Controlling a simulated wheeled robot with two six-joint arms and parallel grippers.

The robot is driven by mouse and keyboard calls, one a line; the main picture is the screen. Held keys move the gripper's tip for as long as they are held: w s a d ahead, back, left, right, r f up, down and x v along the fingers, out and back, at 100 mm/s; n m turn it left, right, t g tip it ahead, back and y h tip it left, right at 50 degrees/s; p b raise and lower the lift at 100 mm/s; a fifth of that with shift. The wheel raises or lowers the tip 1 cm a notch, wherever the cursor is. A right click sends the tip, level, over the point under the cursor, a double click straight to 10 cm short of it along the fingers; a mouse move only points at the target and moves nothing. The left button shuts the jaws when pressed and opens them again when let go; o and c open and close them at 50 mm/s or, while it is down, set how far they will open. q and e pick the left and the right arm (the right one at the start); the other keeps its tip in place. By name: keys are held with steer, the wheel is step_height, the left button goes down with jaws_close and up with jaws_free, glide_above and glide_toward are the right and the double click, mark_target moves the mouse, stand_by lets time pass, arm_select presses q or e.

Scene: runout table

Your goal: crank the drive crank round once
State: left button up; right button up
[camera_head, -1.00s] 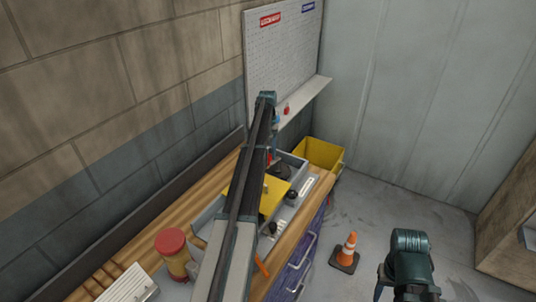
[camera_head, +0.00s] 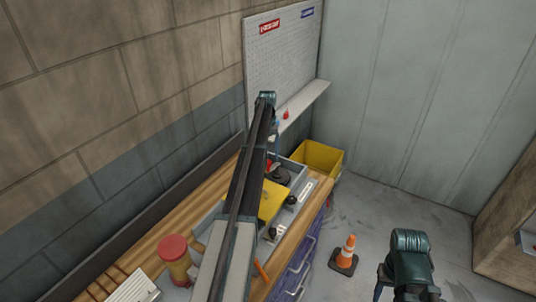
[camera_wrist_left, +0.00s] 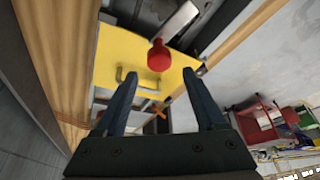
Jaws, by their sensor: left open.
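A red knob (camera_wrist_left: 158,56), apparently the crank's grip, stands over a yellow panel in the left wrist view. The crank arm under it cannot be made out. My left gripper (camera_wrist_left: 160,78) is open, its two dark fingers pointing at the yellow panel (camera_wrist_left: 115,50). The knob shows between and just beyond the fingertips; I see no contact. In the head view the yellow panel (camera_head: 271,200) sits on a grey unit on the bench, partly hidden by my left arm. A bit of red (camera_head: 269,163) shows beside that arm. My right gripper is out of view.
The wooden bench (camera_head: 133,262) runs along the block wall. A yellow bin (camera_head: 320,156) is beyond the far end. An orange cone (camera_head: 347,250) stands on the floor to the right, near my right arm.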

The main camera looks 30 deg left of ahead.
arm_select(q)
steer(key=s+d+r, duration=0.2)
steer(key=s+d, duration=0.7)
steer(key=s, duration=0.4)
steer(key=shift+p, duration=0.4)
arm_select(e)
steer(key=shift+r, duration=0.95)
arm_select(q)
steer(key=w+a+r+n+t+h+p, duration=0.1)
steer(key=w+a+r+n+t+p, duration=0.3)
steer(key=a+n, duration=0.4)
steer(key=w+a+r+n+t+p, duration=0.2)
steer(key=w+a+r+n+p, duration=0.3)
steer(key=n, duration=0.5)
arm_select(e)
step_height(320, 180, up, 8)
steer(key=b, duration=0.1)
arm_select(q)
steer(key=b+x, duration=0.4)
steer(key=x, duration=0.1)
steer(key=b+x, duration=0.4)
steer(key=x, duration=0.1)
steer(key=b+x, duration=0.5)
steer(key=shift+w+a+f, duration=0.1)
steer(key=shift+w+a, duration=0.1)
steer(key=shift+a, duration=0.15)
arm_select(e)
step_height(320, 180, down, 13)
arm_select(q)
jaws_close()
